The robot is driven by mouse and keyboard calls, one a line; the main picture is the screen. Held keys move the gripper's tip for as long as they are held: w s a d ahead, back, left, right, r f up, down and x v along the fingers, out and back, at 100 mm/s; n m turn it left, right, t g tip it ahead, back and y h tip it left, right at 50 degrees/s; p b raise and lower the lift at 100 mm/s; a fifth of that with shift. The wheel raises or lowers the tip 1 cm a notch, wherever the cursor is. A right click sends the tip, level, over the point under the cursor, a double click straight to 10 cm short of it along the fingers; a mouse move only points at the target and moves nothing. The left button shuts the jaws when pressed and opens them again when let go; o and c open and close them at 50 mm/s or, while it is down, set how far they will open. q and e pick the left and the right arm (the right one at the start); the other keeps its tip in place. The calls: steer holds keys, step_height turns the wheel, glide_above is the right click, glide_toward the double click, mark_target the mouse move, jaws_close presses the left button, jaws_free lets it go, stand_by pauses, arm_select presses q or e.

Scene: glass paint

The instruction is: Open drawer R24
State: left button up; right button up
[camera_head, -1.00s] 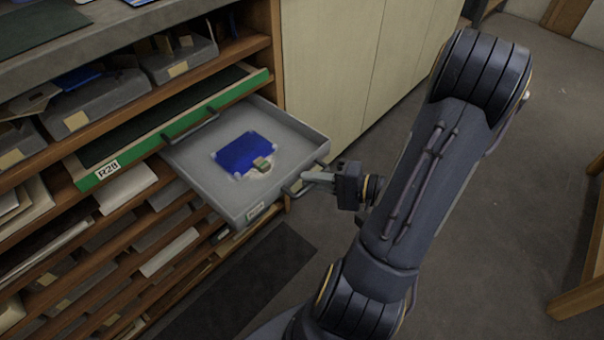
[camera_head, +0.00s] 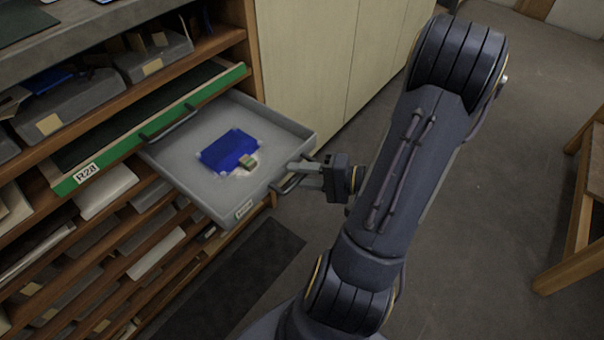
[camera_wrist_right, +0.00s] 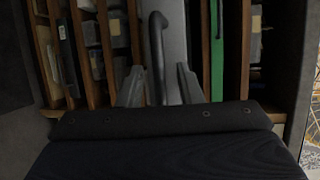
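A grey drawer (camera_head: 190,165) stands pulled well out of the cabinet, with a blue item (camera_head: 229,150) lying in it. The small label (camera_head: 244,209) on its front is too small to read, so I cannot confirm it says R24. My right gripper (camera_head: 299,175) is at the handle (camera_head: 284,187) on the drawer's front. In the right wrist view the handle (camera_wrist_right: 156,45) runs between the two spread fingers of the right gripper (camera_wrist_right: 159,82), with gaps on both sides. The right gripper is open around the handle. My left gripper is not in view.
A green-fronted drawer labelled R28 (camera_head: 140,137) sits just above the grey drawer. Shelves hold trays and papers. A pale cabinet (camera_head: 305,70) stands behind. A dark mat (camera_head: 235,280) lies on the floor, and wooden furniture (camera_head: 580,210) stands at right.

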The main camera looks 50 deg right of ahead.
steer(key=v, duration=0.8)
steer(key=shift+p, duration=0.45)
steer(key=shift+w, duration=0.1)
steer(key=a+r+n+g+y, duration=0.1)
steer(key=a+r+n+g, duration=0.2)
steer(key=a+n+g, duration=1)
steer(key=a+r+t+h+p, duration=0.2)
steer(key=r+p, duration=1.1)
steer(key=r, duration=0.2)
steer(key=w+a+r+m+t+h+p, duration=0.1)
steer(key=a+r+t+h+p, duration=0.1)
steer(key=r+p, duration=1.1)
steer(key=shift+a+r+p, duration=0.3)
steer(key=shift+a+r, duration=0.1)
steer(key=shift+r, duration=0.6)
